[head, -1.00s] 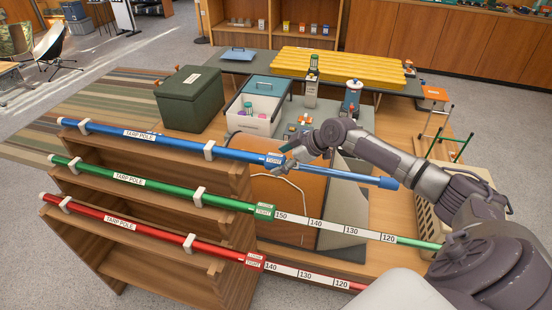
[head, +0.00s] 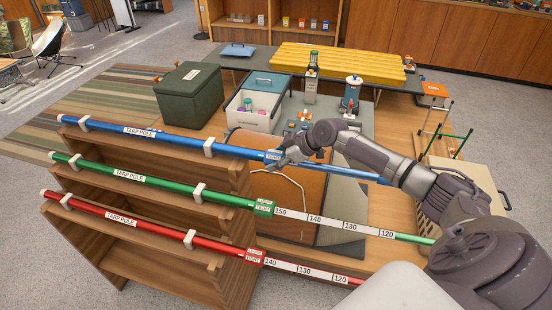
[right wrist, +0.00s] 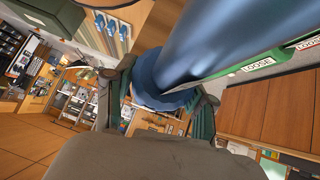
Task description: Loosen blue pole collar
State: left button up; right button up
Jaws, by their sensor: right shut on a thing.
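The blue tarp pole (head: 175,139) lies across the top of the wooden rack, held in white clips. Its blue collar (head: 271,155) carries a small label, too small to read surely. My right gripper (head: 281,160) is at this collar and shut on it. In the right wrist view the blue pole (right wrist: 205,40) runs down between the fingers of my right gripper (right wrist: 165,98), which sit either side of the blue collar (right wrist: 160,84). My left gripper is not in view.
Below are a green pole (head: 160,181) with a green collar (head: 264,207) and a red pole (head: 150,224) with a red collar (head: 254,257). Behind stand a dark green box (head: 190,95), a white bin (head: 250,118) and a yellow pad (head: 335,62).

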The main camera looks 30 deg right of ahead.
jog(key=n+t+h+p, duration=0.1)
jog(key=n+t+h, duration=0.1)
jog(key=shift+s+a+t+h, duration=0.1)
jog(key=shift+a+t+h, duration=0.05)
jog(key=shift+t+h, duration=0.2)
jog(key=shift+n+t+h, duration=0.35)
jog(key=shift+n+t, duration=0.05)
jog(key=shift+t, duration=0.15)
jog(key=shift+n+t+h+b, duration=0.5)
jog(key=shift+t+b, duration=0.05)
jog(key=shift+t, duration=0.15)
jog(key=o, duration=1.2)
jog(key=shift+c, duration=0.2)
jog(key=v, duration=1.2)
